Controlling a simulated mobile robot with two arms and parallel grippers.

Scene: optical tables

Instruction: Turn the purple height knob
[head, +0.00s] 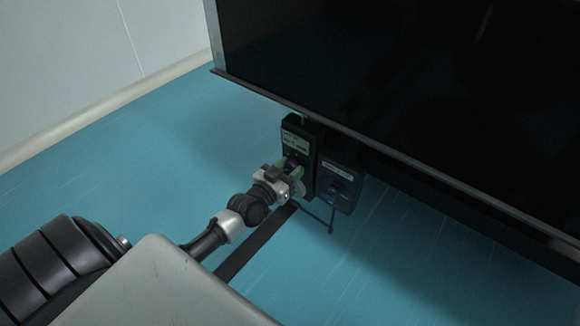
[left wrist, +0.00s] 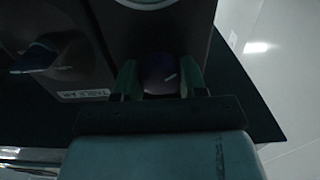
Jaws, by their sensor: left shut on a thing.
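The purple height knob (left wrist: 160,74) sits on the face of a black box. In the left wrist view it lies between the two green fingers of my left gripper (left wrist: 160,80), one finger on each side. In the head view my left gripper (head: 294,177) is at the front of the left black box (head: 297,143), shut on the knob. There only a small purple patch of the knob (head: 291,163) shows and the gripper hides most of it. My right gripper is in neither view.
A second dark box with a blue knob (head: 338,187) stands right beside the first. A large dark table side (head: 400,75) overhangs both boxes. A thin dark frame (head: 318,218) sticks out below them. Blue floor (head: 160,130) is clear to the left.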

